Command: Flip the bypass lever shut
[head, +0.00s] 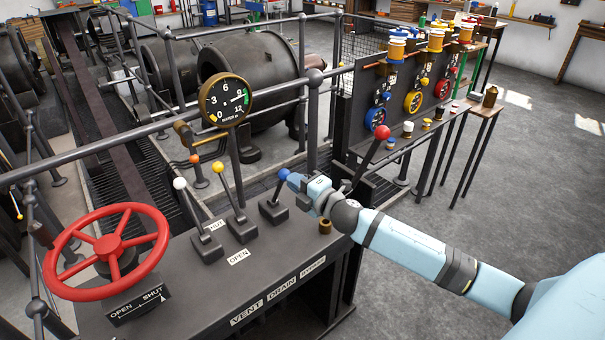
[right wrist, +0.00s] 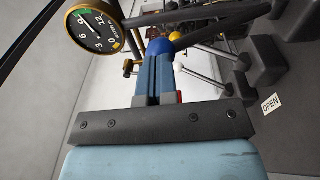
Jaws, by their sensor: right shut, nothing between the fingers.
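The blue-knobbed lever (head: 284,174) stands third in a row on the dark console, nearest the small third plate (head: 312,268) after VENT and DRAIN, whose print is hard to read. Its shaft leans slightly right, unlike its two neighbours. My right gripper (head: 294,180) is shut and empty, with its fingertips at the blue knob. In the right wrist view the shut fingers (right wrist: 157,80) reach the blue knob (right wrist: 160,47); I cannot tell whether they touch. A SHUT plate (head: 216,225) and an OPEN plate (head: 238,257) lie near the levers. My left gripper is out of view.
A yellow-knobbed lever (head: 218,167) and a white-knobbed lever (head: 180,183) stand to the left, both leaning left. A red handwheel (head: 107,246) is at far left. A round gauge (head: 225,100) rises behind the levers. A red-knobbed lever (head: 383,132) stands beyond my wrist.

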